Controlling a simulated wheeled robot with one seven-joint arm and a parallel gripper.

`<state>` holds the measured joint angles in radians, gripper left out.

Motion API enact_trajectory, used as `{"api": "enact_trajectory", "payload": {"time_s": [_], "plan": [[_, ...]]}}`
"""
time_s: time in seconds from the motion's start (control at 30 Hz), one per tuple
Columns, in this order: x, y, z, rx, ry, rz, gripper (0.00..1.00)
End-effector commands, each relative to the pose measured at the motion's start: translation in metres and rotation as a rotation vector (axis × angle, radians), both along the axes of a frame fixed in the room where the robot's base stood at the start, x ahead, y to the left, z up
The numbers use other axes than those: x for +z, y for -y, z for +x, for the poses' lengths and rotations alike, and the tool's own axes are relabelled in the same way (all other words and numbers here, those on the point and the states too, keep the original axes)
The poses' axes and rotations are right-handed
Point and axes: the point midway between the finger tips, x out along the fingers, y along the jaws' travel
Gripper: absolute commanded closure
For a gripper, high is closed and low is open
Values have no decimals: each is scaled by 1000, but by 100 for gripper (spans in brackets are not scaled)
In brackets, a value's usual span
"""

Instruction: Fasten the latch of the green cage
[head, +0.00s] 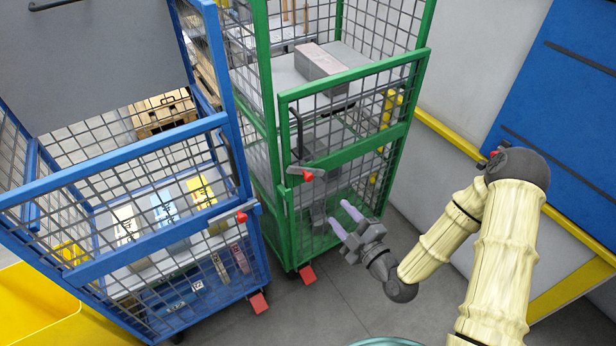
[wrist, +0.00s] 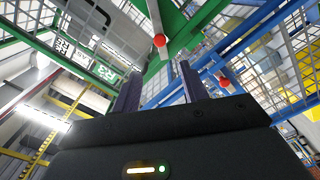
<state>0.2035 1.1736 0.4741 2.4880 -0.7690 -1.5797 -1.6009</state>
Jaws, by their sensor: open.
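The green cage (head: 344,154) stands in the middle of the head view, its mesh front facing me. Its latch (head: 318,172) is a grey bar with a red knob at the left edge of the front, roughly level; I cannot tell whether it is engaged. In the wrist view a red knob (wrist: 159,40) shows against a green bar, just beyond my fingers. My gripper (head: 340,213) is open and empty, below and right of the latch in the head view, apart from it. Its two lavender fingers (wrist: 160,69) point up in the wrist view.
A yellow bin (head: 35,305) is at the lower left. A yellow rail (head: 450,135) runs along the right wall. Grey floor (head: 350,295) is clear in front.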

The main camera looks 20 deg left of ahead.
Motion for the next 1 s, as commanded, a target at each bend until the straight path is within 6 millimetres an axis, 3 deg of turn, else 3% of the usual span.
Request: {"api": "enact_trajectory", "payload": {"time_s": [0.8,1.0], "plan": [[1,-107,91,-1,0,2,56],[0,-120,102,-2,-2,0,56]]}}
